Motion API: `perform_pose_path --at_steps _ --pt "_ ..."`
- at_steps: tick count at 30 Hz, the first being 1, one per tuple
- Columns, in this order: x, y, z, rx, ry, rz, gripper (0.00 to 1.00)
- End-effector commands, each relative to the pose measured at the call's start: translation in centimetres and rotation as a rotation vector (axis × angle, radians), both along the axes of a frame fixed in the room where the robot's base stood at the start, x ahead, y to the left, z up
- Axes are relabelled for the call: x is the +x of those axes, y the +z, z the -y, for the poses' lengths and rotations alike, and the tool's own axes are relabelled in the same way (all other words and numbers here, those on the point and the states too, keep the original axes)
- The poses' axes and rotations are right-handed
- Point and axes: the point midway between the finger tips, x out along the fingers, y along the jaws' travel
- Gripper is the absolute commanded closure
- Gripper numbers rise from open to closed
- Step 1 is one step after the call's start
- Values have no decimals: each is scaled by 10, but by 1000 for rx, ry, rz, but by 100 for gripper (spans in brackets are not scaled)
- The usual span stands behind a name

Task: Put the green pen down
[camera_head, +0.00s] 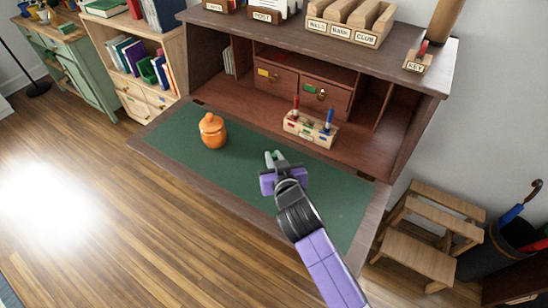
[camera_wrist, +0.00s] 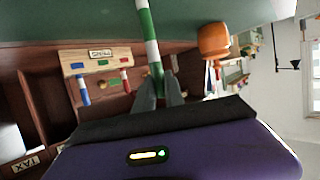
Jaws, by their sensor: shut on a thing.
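My gripper (camera_wrist: 160,88) is shut on the green pen (camera_wrist: 150,38), which has green and white bands and sticks out past the fingertips. In the head view my gripper (camera_head: 274,160) is over the green desk mat (camera_head: 178,142); the pen is hardly visible there. Whether the pen touches the mat is unclear. A wooden pen holder (camera_head: 310,130) stands behind my gripper, at the mat's back edge. It holds a red pen (camera_head: 295,104) and a blue pen (camera_head: 329,119). The holder also shows in the wrist view (camera_wrist: 101,53), with blue, green and red marks.
An orange lidded jar (camera_head: 213,132) stands on the mat to the left of my gripper. Two small drawers (camera_head: 300,88) and cubbyholes are behind the holder. The mat's right part is clear. A wooden step stool (camera_head: 425,240) stands right of the desk.

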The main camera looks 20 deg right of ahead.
Motion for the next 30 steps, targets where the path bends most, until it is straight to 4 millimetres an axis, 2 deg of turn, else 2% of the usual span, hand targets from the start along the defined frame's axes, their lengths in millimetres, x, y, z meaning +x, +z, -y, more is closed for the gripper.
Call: perform_pose_path --at_steps 3,4,7,20,23,30 --pt "0 -4 0 0 0 0 100" --pt "0 -3 0 0 0 0 82" --pt "0 -3 0 0 0 0 64" --pt "-2 2 0 -1 0 0 64" --pt "-15 5 -2 -2 1 0 64" --pt "-62 22 -10 -1 1 0 64"
